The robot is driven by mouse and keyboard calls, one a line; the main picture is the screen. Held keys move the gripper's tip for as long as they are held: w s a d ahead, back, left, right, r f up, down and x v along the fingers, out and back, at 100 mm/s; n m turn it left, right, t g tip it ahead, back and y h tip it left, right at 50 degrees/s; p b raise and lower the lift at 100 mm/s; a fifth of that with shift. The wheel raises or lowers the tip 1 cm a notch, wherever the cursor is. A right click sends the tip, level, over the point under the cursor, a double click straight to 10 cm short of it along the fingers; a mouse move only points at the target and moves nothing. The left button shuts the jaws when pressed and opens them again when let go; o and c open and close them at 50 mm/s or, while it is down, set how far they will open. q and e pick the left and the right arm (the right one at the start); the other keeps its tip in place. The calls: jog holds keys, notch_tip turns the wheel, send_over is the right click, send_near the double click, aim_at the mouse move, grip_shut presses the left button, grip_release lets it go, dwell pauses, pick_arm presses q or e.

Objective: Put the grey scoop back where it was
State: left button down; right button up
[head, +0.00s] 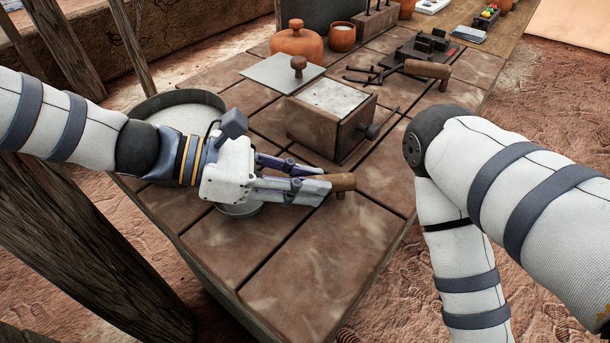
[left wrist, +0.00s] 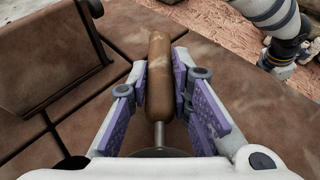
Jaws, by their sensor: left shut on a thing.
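The grey scoop has a brown wooden handle (head: 341,182) and a grey metal bowl (head: 238,209), partly hidden under my left gripper in the head view. My left gripper (head: 322,186) is shut on the handle, low over the front of the tiled table. In the left wrist view, the handle (left wrist: 158,85) lies between the purple-padded fingers of the left gripper (left wrist: 160,88). Only the scoop's metal neck and a bit of the bowl show below it. I cannot tell whether the bowl touches the table. My right arm is bent at the right, with its gripper out of view.
A large grey pan (head: 155,103) with pale contents stands behind my left wrist. A brown box (head: 318,130) of white material stands just beyond the gripper, with a flat knobbed lid (head: 262,75) behind it. Dark tools (head: 425,52) lie farther back. The front tiles are clear.

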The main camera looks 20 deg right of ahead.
pick_arm(q)
jog(key=shift+f, duration=0.3)
jog(key=c, duration=1.4)
grip_release()
jog(key=shift+o, duration=0.2)
jog(key=v, duration=1.2)
jog(key=shift+f, duration=0.1)
